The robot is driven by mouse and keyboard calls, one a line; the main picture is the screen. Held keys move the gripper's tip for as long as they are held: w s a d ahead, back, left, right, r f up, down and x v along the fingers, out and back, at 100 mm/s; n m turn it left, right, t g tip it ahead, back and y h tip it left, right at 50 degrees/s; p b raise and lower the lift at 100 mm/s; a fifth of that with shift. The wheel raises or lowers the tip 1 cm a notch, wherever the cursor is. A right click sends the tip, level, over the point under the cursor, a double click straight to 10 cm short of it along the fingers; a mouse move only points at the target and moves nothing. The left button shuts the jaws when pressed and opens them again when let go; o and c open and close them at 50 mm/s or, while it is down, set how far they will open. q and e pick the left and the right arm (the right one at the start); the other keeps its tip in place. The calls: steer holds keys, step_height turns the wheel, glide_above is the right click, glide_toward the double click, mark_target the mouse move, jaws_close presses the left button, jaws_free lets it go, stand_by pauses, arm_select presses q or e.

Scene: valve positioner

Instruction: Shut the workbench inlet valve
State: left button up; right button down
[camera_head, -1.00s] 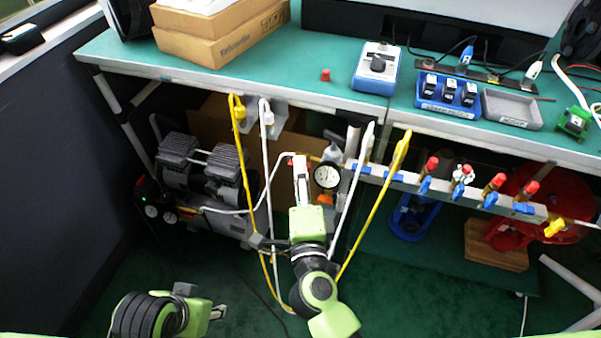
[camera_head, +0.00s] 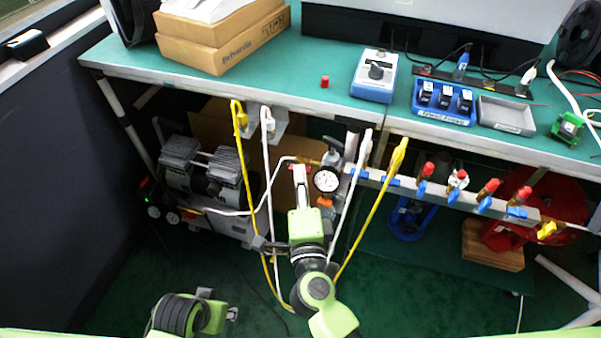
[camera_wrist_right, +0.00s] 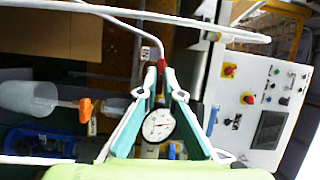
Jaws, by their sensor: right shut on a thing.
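My right gripper (camera_head: 300,172) reaches up to the air line under the bench, just left of the round white gauge (camera_head: 326,181). Its fingers are shut on a small red part, which I take for the inlet valve's handle; it shows between the fingertips in the right wrist view (camera_wrist_right: 161,67). The fingers hide most of the valve, so its exact angle cannot be told. A thin white hose (camera_head: 282,162) runs up to it. My left gripper (camera_head: 231,314) is low at the front left, away from the valve; its jaws are too small to judge.
Yellow (camera_head: 245,180) and white (camera_head: 268,175) straps hang left of my right arm, with another pair on its right. A manifold (camera_head: 448,192) with several red-topped blue valves runs right under the green bench (camera_head: 330,95). A compressor (camera_head: 205,175) stands left.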

arm_select(q)
step_height(320, 180, down, 8)
steer(key=s+p, duration=0.1)
steer(key=p, duration=0.1)
steer(key=shift+s, duration=0.35)
arm_select(e)
steer(key=shift+n, duration=0.3)
steer(key=c, duration=2.2)
jaws_free()
steer(key=shift+s, duration=0.1)
steer(key=s, duration=0.8)
steer(key=s+d, duration=0.1)
steer(key=s, duration=0.2)
steer(key=shift+s+r, duration=0.25)
steer(key=shift+s, duration=0.15)
